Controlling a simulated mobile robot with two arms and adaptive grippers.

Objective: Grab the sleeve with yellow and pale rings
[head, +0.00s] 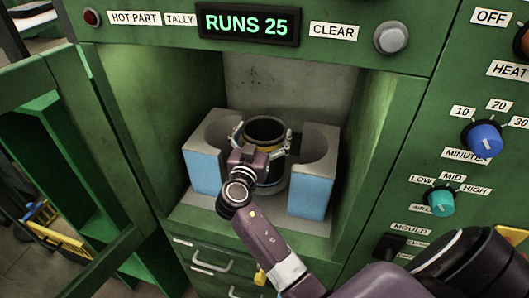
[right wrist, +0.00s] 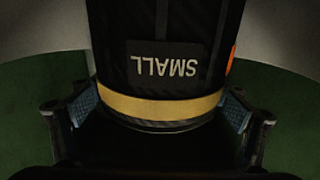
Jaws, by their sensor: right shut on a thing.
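A dark upright sleeve (head: 266,127) stands in the green cabinet's recess, between two halves of a mould. A yellow ring shows on it below its open top. In the right wrist view the dark sleeve (right wrist: 165,25) carries an upside-down SMALL label (right wrist: 163,62) and a yellow ring (right wrist: 160,106). I cannot make out a pale ring for certain. My right gripper (head: 262,138) has its fingers on both sides of the sleeve and is shut on it. Its fingers also show in the right wrist view (right wrist: 160,118). My left gripper is not in view.
Grey mould halves with blue faces, left (head: 204,172) and right (head: 307,190), flank the sleeve closely. The recess's green side walls stand beyond them. An open green door (head: 92,150) is at left. Knobs (head: 482,139) line the right panel.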

